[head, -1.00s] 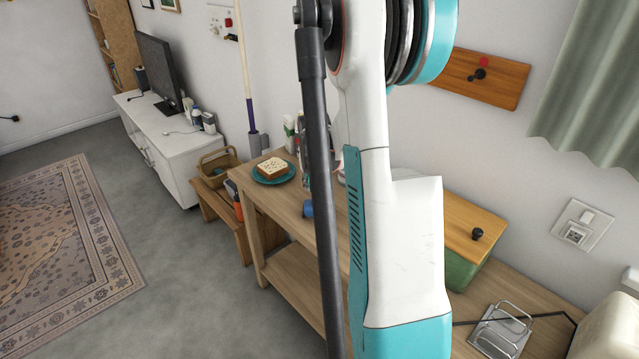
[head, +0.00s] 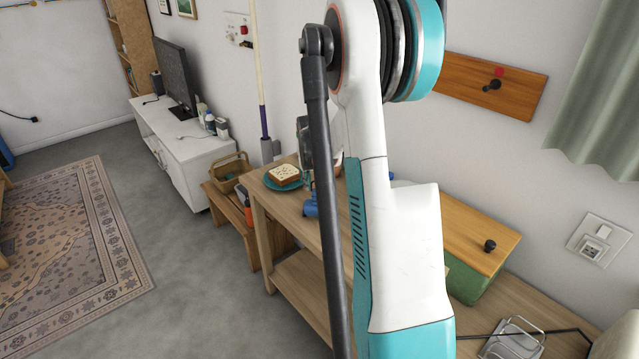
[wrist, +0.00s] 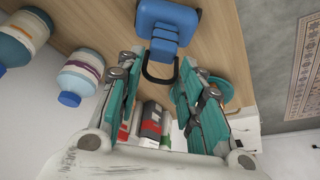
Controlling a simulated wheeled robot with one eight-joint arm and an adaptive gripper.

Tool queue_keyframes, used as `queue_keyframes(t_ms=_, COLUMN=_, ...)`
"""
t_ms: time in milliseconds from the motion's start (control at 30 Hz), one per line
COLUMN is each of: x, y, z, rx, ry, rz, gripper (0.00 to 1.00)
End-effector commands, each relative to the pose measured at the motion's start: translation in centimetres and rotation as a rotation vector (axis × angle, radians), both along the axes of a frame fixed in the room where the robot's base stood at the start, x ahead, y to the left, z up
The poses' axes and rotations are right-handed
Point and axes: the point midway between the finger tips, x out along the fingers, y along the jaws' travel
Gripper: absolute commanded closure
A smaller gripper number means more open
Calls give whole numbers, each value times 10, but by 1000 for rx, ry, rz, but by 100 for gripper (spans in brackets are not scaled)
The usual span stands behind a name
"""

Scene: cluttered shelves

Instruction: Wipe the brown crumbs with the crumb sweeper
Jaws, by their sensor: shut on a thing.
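The blue tool with a dark loop handle, which I take to be the crumb sweeper (wrist: 165,25), shows at the top of the wrist view. My gripper (wrist: 161,62) has its teal fingers on either side of the loop and is shut on it. In the head view a blue part of the sweeper (head: 310,207) shows low over the wooden table (head: 290,212), beside my arm. My arm hides much of the table there. I cannot make out brown crumbs in either view.
A teal plate (head: 283,183) with a slice of bread (head: 284,174) stands at the table's far end. Teal bottles (wrist: 80,75) show left in the wrist view; red and grey containers (wrist: 150,120) show between the fingers. A green box with a wooden lid (head: 482,243) stands right of my arm.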

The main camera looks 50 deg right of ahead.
Motion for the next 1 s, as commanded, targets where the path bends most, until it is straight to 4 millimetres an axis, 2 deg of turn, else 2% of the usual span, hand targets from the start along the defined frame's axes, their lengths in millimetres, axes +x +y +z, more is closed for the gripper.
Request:
queue_keyframes(t_ms=300, x=21, y=-3, z=-2, rx=0, ry=0, rz=1, gripper=92)
queue_keyframes(t_ms=467, x=25, y=-3, z=-1, rx=0, ry=0, rz=0, gripper=92)
queue_keyframes(t_ms=667, x=22, y=-3, z=-1, rx=0, ry=0, rz=0, gripper=92)
queue_keyframes(t_ms=1000, x=-1, y=0, z=-3, rx=0, ry=0, rz=-1, gripper=92)
